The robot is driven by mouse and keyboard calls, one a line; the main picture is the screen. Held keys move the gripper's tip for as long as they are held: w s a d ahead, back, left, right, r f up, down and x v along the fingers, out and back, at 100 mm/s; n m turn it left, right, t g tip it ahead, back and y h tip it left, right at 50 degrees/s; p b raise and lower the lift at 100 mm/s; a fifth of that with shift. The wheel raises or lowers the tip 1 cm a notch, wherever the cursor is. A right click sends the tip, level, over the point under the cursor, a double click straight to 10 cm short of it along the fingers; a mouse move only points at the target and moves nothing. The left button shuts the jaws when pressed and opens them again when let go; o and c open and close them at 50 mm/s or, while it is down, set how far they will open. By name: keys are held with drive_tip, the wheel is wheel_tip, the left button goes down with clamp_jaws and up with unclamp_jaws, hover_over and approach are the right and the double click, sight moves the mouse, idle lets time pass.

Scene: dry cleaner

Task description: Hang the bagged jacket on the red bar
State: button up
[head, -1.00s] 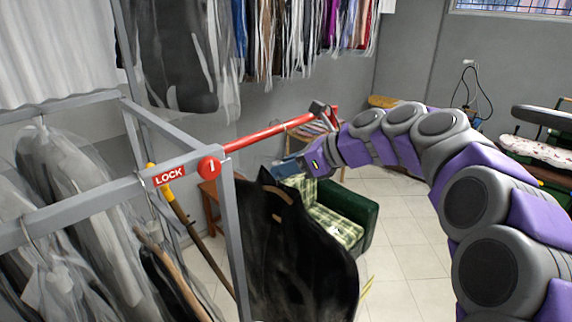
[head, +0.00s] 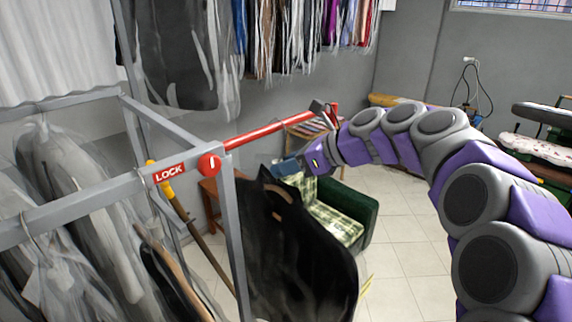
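The red bar (head: 270,132) sticks out from the grey metal rack, starting at a red round knob beside the LOCK label (head: 169,174). My gripper (head: 322,108) is at the bar's far end, with the arm reaching in from the right. Its fingers are small and partly hidden there, so I cannot tell whether they are open or shut. A black jacket in a dark clear bag (head: 298,245) hangs below the bar, close to the rack's right post. A wooden hanger piece shows at its collar. The hanger's hook is not clearly visible, so I cannot tell what holds it up.
The grey rack (head: 90,200) holds several bagged garments at the left. A yellow-topped pole (head: 190,222) leans behind it. A green armchair (head: 358,210) with plaid cushions stands behind the jacket. More bagged clothes (head: 310,35) hang along the back wall. The tiled floor at right centre is clear.

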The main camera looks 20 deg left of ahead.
drive_tip(key=o, duration=0.5)
drive_tip(key=shift+c, duration=0.2)
drive_tip(key=b+v, duration=0.1)
drive_tip(key=v, duration=1.6)
drive_tip(key=shift+w+d, duration=0.1)
drive_tip(key=shift+d, duration=0.05)
drive_tip(key=s+d, duration=0.3)
drive_tip(key=d, duration=0.4)
drive_tip(key=s+d+p, duration=0.1)
drive_tip(key=s+d, duration=0.2)
drive_tip(key=d, duration=0.5)
